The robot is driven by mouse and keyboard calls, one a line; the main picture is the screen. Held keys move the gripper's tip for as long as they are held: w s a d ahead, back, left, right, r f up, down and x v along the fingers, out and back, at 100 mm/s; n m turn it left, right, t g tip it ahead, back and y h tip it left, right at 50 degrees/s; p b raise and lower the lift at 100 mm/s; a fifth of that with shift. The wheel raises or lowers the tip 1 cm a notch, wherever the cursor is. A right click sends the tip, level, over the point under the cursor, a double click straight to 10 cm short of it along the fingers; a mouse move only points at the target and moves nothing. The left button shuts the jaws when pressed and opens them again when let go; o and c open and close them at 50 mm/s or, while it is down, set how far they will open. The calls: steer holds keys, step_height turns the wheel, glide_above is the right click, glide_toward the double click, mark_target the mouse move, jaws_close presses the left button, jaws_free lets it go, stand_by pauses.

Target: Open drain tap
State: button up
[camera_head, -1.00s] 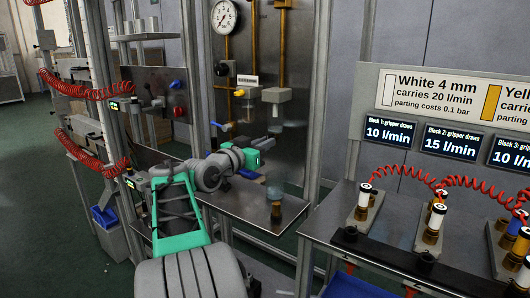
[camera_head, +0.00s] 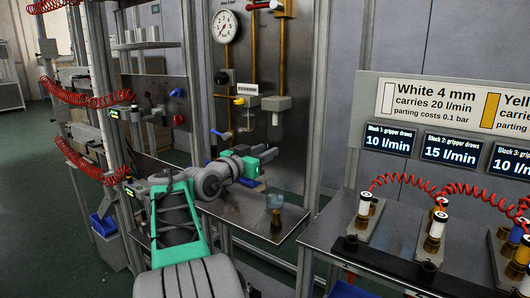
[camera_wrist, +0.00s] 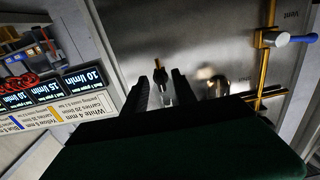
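My gripper (camera_head: 268,153) reaches out in front of the steel panel (camera_head: 290,150), above the small steel shelf (camera_head: 230,213). In the wrist view my gripper (camera_wrist: 160,82) has its two dark fingers apart, with a gap between them. A small brass fitting (camera_wrist: 158,64) with a clear glass part (camera_wrist: 166,98) shows in that gap, beyond the fingertips. It may be the drain tap; I see no label on it. I cannot tell whether the fingers touch it. The blue-handled valve (camera_wrist: 290,39) marked "Vent" is off to the right there.
A gauge (camera_head: 226,26), a yellow-handled valve (camera_head: 241,101) and a grey block (camera_head: 278,103) are on the panel. A bench with hose fittings (camera_head: 340,230) and a frame post (camera_head: 320,110) are on the right.

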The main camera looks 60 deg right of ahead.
steer(key=w+a, duration=0.1)
steer(key=a, duration=0.6)
steer(key=shift+a, duration=0.35)
steer(key=shift+w, duration=0.1)
